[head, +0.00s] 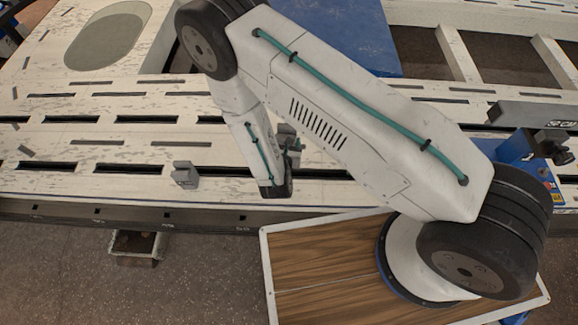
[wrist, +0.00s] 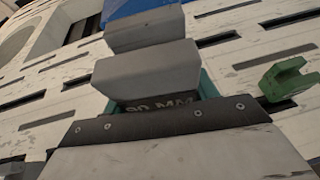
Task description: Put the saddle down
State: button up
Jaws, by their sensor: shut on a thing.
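The saddle (wrist: 145,68) is a grey block with two raised parts and a gap between them. In the head view the saddle (head: 286,131) is small and partly hidden by my arm. Teal edges show beside it in the wrist view; the fingertips are mostly hidden. I cannot tell whether its underside touches the bench.
Another grey notched block (head: 185,175) stands on the bench left of my gripper. A green notched block (wrist: 286,79) stands at the right in the wrist view. A blue panel (head: 340,35) lies behind. A labelled grey bar (head: 535,115) is at the right. Slotted bench surface at left is largely clear.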

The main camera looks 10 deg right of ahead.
jog(key=shift+n+y, duration=0.6)
jog(key=shift+y, duration=0.1)
jog(key=s+d+f, duration=0.1)
jog(key=s+f, duration=0.3)
jog(key=s+d+f, duration=0.1)
jog(key=s+f, duration=0.3)
jog(key=s, duration=0.1)
jog(key=s+d+f, duration=0.1)
jog(key=s+f, duration=0.3)
jog(key=shift+s+d, duration=0.3)
jog(key=shift+w+f, duration=0.1)
jog(key=shift+w, duration=0.05)
jog(key=w, duration=0.4)
jog(key=w+a+f, duration=0.1)
jog(key=w, duration=0.4)
jog(key=w+a, duration=0.1)
jog(key=w, duration=0.4)
jog(key=shift+a+f, duration=0.1)
jog(key=shift+f, duration=0.05)
jog(key=shift+w+a+f, duration=0.1)
jog(key=shift+w+f, duration=0.2)
jog(key=shift+f, duration=0.35)
jog(key=shift+w+f, duration=0.25)
jog(key=shift+f, duration=0.9)
jog(key=o, duration=1.3)
jog(key=shift+f, duration=0.1)
